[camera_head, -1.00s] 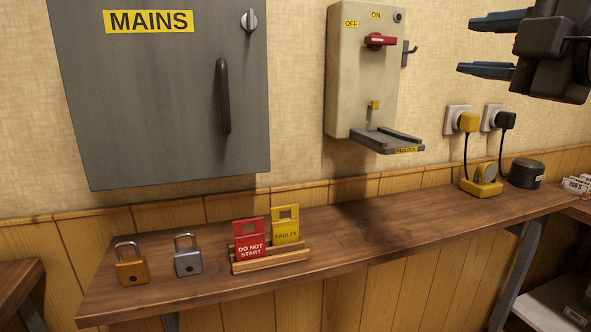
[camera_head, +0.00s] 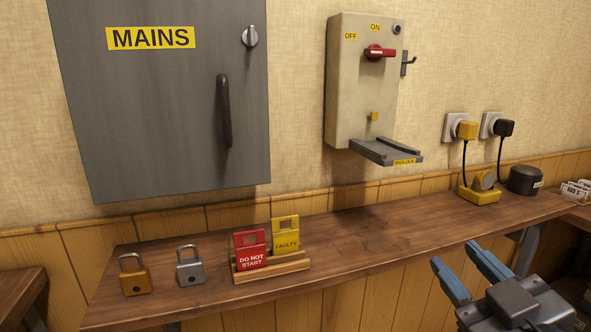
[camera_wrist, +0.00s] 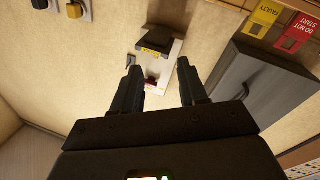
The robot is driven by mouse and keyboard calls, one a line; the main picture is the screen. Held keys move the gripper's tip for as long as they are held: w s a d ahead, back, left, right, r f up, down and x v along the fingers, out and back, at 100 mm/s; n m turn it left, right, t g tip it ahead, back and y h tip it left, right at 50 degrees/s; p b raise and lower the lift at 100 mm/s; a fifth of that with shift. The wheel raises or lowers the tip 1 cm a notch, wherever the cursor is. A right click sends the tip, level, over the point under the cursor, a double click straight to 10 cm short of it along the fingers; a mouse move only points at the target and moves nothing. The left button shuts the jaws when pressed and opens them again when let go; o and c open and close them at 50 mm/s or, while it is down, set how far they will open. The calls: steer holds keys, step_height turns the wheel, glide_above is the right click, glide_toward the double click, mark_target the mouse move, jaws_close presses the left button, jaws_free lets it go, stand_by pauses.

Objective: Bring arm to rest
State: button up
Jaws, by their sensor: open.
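My gripper (camera_head: 474,273) is at the lower right of the head view, in front of the shelf's front edge, with its two blue-grey fingers apart and nothing between them. In the wrist view my gripper (camera_wrist: 158,88) also shows open and empty, with the wall beyond it. The isolator box (camera_head: 345,95) with its red handle (camera_head: 380,52) hangs on the wall, well apart from my gripper. It also appears upside down in the wrist view (camera_wrist: 168,50).
The wooden shelf (camera_head: 370,235) carries a brass padlock (camera_head: 136,281), a grey padlock (camera_head: 190,271), a red tag (camera_head: 250,250), a yellow tag (camera_head: 286,235), a yellow device (camera_head: 479,194) and a dark round tin (camera_head: 525,180). The grey MAINS cabinet (camera_head: 160,120) is shut.

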steer(key=s+f+m+g+h+p, duration=0.1)
steer(key=s+f+m, duration=0.1)
steer(key=s+f, duration=0.45)
steer(key=s+f+m+g+h, duration=0.1)
steer(key=s+f+m, duration=0.15)
steer(key=s, duration=0.75)
steer(key=s+f+m+g+h+p, duration=0.1)
steer(key=s+f, duration=0.4)
steer(key=s, duration=0.3)
steer(key=s+r+y, duration=0.1)
steer(key=s, duration=0.9)
steer(key=shift+s+d+r+g+p, duration=0.2)
steer(key=shift+g+p, duration=0.1)
steer(key=shift+p, duration=0.05)
